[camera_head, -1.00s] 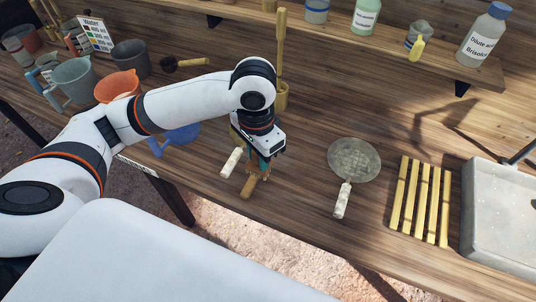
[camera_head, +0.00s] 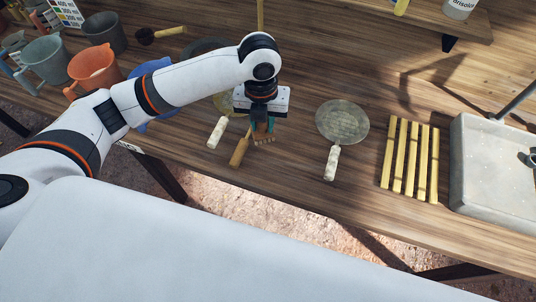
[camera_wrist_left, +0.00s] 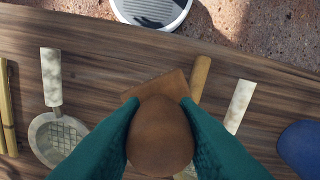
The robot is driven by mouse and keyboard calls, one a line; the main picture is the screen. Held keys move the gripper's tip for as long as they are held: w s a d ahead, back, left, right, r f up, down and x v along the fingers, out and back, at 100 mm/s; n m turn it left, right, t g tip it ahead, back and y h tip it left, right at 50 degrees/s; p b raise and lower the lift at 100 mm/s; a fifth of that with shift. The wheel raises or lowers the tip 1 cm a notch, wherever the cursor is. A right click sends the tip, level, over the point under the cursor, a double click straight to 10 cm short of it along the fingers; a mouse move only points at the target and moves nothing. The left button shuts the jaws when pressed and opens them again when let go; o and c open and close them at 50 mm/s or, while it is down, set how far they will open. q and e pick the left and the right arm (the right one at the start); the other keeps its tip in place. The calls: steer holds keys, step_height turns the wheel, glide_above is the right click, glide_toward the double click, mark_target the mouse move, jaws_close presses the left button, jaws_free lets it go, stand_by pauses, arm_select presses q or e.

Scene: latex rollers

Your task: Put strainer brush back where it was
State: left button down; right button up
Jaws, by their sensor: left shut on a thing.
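The strainer brush, brown with a rounded body (camera_wrist_left: 160,138) and a squarer part beyond it, sits between the green fingers of my left gripper (camera_wrist_left: 160,115) in the wrist view. Whether the brush touches the table I cannot tell. My right gripper is not in view.
A strainer with a white handle (camera_head: 218,132) lies left, partly hidden by my arm. A round mesh strainer (camera_head: 342,122) lies right, then a slatted yellow rack (camera_head: 411,160) and a grey tray (camera_head: 490,175). Jugs (camera_head: 95,68) stand at left. Table between gripper and mesh strainer is clear.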

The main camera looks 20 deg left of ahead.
arm_select(q)
steer(key=m, duration=0.2)
steer(key=f+m, duration=0.1)
steer(key=m, duration=0.1)
steer(key=w+d+m, duration=0.1)
steer(key=m, duration=0.1)
steer(key=shift+w+f, duration=0.1)
steer(key=shift+f, duration=0.1)
steer(key=shift+f+m, duration=0.2)
steer(key=shift+m, duration=0.3)
step_height(320, 180, down, 9)
steer(key=shift+r+p, duration=0.1)
steer(key=shift+p, duration=0.45)
steer(key=shift+f, duration=0.45)
steer(key=shift+f, duration=0.15)
steer(key=c, duration=1.1)
jaws_free()
